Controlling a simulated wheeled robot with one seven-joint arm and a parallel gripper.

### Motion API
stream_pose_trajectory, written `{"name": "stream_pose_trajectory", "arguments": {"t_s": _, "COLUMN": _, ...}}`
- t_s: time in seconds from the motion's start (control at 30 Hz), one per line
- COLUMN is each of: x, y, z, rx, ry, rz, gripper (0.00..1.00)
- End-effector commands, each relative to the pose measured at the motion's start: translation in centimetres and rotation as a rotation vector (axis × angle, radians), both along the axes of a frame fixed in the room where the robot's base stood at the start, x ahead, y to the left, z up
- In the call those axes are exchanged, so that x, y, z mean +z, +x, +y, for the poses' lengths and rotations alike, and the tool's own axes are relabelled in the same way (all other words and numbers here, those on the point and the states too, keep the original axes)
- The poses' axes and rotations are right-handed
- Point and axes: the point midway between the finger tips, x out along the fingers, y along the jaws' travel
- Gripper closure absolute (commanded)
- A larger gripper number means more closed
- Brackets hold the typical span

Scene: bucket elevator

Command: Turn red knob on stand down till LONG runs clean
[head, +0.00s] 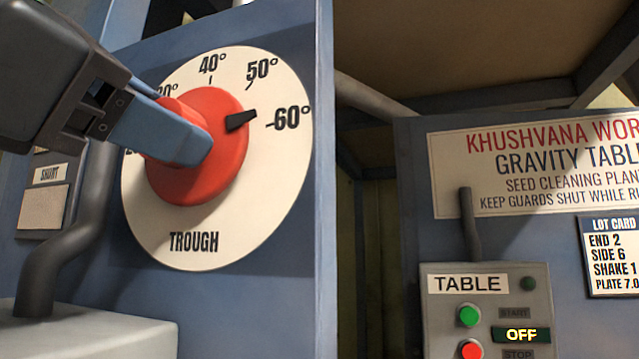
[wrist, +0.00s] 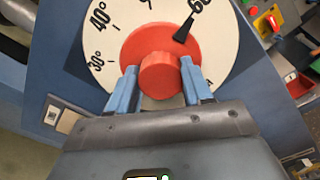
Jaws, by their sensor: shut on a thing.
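The red knob (head: 225,150) sits on a round white dial (head: 240,225) marked TROUGH, on a blue stand face. Its black pointer is just short of the 60° mark, between 50° and 60°. My gripper (head: 195,150) reaches in from the left, its blue fingers at the knob's raised centre. In the wrist view my gripper (wrist: 160,85) has one finger on each side of the knob's raised grip (wrist: 160,75), shut on it. Part of the knob and the lower dial marks are hidden behind the fingers. A SHORT label (head: 50,174) shows left of the dial; no LONG label is in view.
A grey pipe (head: 70,235) rises left of the dial. At the right, a TABLE control box (head: 430,320) has green and red buttons and a display reading OFF. A gravity table sign (head: 450,185) and a lot card (head: 615,255) are on the blue panel behind.

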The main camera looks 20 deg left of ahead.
Motion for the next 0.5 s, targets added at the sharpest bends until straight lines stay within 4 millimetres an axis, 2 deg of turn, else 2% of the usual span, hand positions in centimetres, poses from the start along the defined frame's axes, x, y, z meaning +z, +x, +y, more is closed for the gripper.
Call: {"name": "stream_pose_trajectory", "arguments": {"t_s": 0.5, "x": -0.40, "y": 0.04, "z": 0.12, "rx": 0.000, "ry": -0.361, "rz": 0.029, "gripper": 0.81}}
